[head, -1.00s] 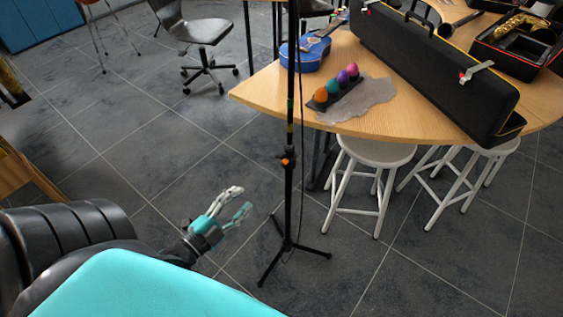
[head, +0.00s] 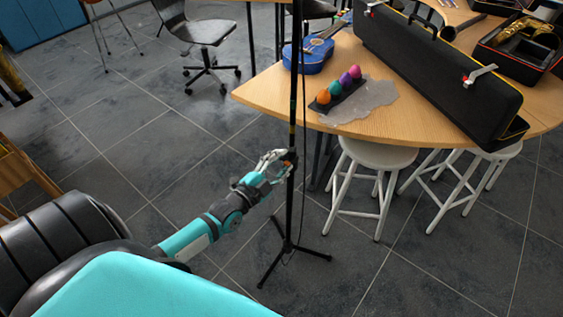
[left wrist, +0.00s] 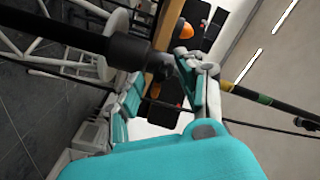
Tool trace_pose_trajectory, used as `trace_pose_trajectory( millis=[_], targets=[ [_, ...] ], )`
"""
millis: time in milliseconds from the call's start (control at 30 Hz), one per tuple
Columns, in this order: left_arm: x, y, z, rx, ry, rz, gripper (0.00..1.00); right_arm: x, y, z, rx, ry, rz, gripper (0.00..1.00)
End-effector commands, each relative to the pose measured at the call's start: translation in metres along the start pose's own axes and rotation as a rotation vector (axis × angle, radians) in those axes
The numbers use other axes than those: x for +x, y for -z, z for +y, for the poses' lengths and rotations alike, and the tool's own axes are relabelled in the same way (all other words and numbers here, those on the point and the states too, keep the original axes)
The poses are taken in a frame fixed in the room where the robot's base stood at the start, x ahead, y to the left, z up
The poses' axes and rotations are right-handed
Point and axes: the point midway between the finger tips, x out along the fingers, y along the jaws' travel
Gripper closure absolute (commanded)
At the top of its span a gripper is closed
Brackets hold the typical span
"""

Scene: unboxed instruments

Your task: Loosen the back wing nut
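A black tripod stand (head: 289,215) stands upright on the floor in the head view, a cable hanging along it. My left gripper (head: 279,160) is at the stand's mid-height collar, its fingertips at or against it. The fingers cover most of the collar, so I cannot make out a wing nut. In the left wrist view the pole and its thick black sleeve (left wrist: 128,50) cross the picture, and the fingers (left wrist: 197,78) are at the pole just past the sleeve. Whether they are closed on anything is unclear. My right gripper is not in view.
A wooden table (head: 262,95) is behind and right of the stand, bearing coloured egg shapes (head: 338,87), a blue ukulele (head: 309,55) and a long black case (head: 440,75). White stools (head: 376,155) stand under its edge.

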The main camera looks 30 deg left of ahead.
Motion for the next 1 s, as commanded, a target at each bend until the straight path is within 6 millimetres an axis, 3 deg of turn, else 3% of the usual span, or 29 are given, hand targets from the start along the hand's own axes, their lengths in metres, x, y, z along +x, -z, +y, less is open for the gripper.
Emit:
trace_pose_trajectory(
  millis=[333,633,1000],
  targets=[
    [0.0037,0.0001,0.0002,0.0,-0.001,0.0,0.63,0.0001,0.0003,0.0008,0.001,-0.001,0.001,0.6],
    [0.0034,0.0002,0.0005,-0.001,-0.001,0.0,1.0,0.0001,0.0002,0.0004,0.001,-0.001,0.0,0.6],
    [0.0032,0.0003,0.0006,-0.005,-0.001,0.0,1.0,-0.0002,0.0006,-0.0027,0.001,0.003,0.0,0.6]
  ],
)
